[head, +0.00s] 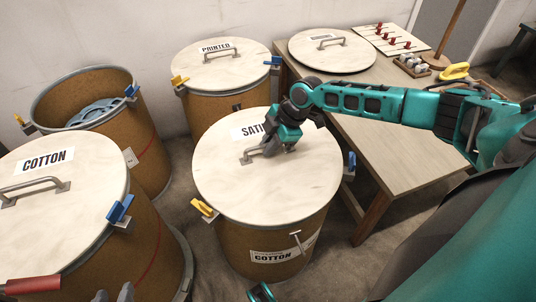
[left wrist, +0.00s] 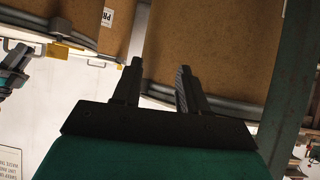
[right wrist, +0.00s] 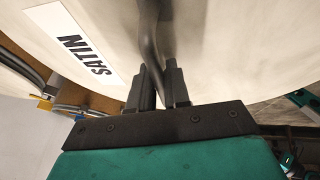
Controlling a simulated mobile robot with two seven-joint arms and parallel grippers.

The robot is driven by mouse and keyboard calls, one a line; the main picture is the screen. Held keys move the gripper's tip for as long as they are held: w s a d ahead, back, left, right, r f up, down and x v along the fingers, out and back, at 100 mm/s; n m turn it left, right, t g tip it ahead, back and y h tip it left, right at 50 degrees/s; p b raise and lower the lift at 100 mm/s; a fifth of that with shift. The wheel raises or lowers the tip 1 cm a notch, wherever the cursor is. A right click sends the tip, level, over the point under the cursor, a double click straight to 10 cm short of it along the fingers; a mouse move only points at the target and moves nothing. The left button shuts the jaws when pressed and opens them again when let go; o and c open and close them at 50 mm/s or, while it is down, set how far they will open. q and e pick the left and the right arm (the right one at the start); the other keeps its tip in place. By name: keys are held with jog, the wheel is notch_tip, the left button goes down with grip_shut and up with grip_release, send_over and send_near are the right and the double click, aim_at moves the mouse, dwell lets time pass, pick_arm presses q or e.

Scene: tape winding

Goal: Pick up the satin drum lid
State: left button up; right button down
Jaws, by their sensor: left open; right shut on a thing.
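The satin drum lid (head: 235,185) is a pale round disc with a metal handle (head: 252,157) and a "SATIN" label, partly covered by my arm. It sits flat on a brown drum (head: 230,240) labelled "COTTON", and I see no gap below it. My right gripper (head: 270,147) is shut on the lid's handle. The handle bar (right wrist: 149,35) runs between its fingers in the right wrist view, with the "SATIN" label (right wrist: 84,52) beside it. My left gripper (left wrist: 160,66) is open and empty in the left wrist view, with brown drum sides beyond its fingers.
A yellow latch (head: 203,208) and a blue latch (head: 350,165) stick out at the drum's sides. A cotton-lidded drum (head: 75,225), an open drum (head: 140,135) and a printed-lidded drum (head: 205,110) stand close by. A table (head: 385,150) at right holds another lid (head: 350,58).

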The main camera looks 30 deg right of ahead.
notch_tip(320, 180, up, 20)
jog(key=p, duration=0.6)
jog(key=shift+a+r, duration=0.1)
jog(key=shift+r, duration=0.05)
